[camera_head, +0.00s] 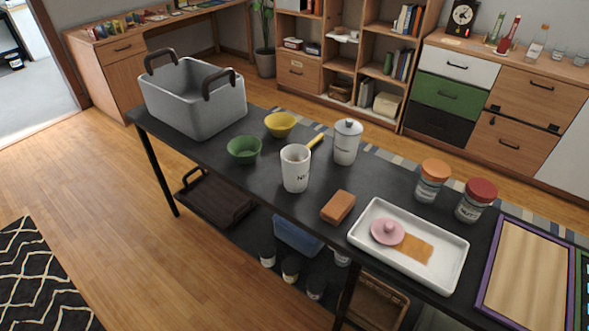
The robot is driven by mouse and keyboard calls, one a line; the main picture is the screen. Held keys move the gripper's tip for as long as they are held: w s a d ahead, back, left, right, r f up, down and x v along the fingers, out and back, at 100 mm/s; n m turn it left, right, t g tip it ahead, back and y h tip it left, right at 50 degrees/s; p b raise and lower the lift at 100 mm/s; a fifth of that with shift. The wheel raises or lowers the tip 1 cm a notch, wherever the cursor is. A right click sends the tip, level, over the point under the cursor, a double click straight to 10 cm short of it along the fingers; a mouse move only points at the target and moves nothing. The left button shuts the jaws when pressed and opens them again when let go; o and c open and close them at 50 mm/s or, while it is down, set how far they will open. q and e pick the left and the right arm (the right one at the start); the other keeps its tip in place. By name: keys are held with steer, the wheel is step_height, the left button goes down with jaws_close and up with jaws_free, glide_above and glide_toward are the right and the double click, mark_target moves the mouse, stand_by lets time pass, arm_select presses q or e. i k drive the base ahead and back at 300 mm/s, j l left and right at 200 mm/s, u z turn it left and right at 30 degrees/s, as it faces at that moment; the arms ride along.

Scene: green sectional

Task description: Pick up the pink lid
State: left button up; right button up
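The pink lid (387,231) is a round disc with a small knob on top. It lies knob-up in the left part of a white rectangular tray (452,278) on the black table. An orange-brown patch (414,248) lies on the tray floor just right of the lid, and the lid seems to overlap its edge. Neither of my grippers shows in the head view.
A brown block (338,207) sits left of the tray. Two jars, one orange-capped (432,181) and one red-capped (475,201), stand behind it. A purple-edged board (528,275) lies to the right. A white cup (295,168), bowls and a grey bin (193,98) stand farther left.

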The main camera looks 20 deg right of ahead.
mark_target(387, 231)
steer(key=z, duration=1.25)
